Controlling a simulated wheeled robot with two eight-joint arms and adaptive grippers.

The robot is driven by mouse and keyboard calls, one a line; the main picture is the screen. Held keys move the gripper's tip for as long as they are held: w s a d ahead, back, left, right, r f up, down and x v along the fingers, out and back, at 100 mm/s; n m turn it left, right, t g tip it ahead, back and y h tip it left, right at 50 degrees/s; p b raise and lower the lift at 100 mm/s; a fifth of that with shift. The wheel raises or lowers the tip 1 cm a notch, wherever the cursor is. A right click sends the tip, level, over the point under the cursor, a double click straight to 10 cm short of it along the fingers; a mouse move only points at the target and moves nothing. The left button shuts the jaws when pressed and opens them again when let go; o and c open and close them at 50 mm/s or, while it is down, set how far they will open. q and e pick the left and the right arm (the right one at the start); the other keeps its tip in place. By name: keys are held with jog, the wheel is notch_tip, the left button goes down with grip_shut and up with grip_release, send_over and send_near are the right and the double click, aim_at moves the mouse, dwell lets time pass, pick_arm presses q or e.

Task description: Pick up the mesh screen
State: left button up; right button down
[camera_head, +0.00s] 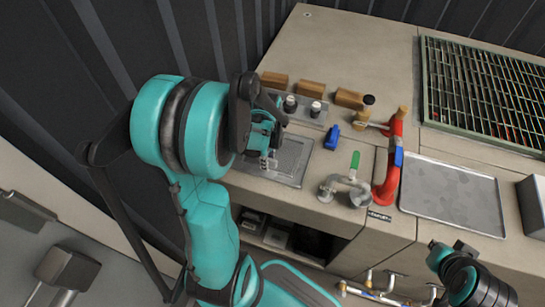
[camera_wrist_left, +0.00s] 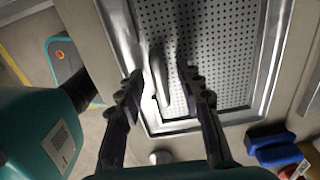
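An elongated grey metal piece (camera_wrist_left: 160,78), which looks like the mesh screen, shows in the left wrist view over the perforated floor of a metal tray (camera_wrist_left: 140,20). It lies between the two fingers of my left gripper (camera_wrist_left: 160,82), which are apart, with a gap on the right side. I cannot tell whether the left finger touches it. In the head view my left gripper (camera_head: 268,158) is low over the tray (camera_head: 297,160) and hides most of the piece. My right arm's end (camera_head: 455,262) shows at the lower right; its fingers are not clear.
A grey pipe fitting with a green handle (camera_head: 354,162) and a red pipe (camera_head: 391,165) stand right of the tray. A blue object (camera_head: 332,137), wooden blocks (camera_head: 312,89) and black-capped items (camera_head: 290,103) are behind. A flat metal tray (camera_head: 452,194) lies farther right.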

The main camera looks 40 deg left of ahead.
pick_arm(q)
jog(key=shift+f, duration=0.15)
grip_shut()
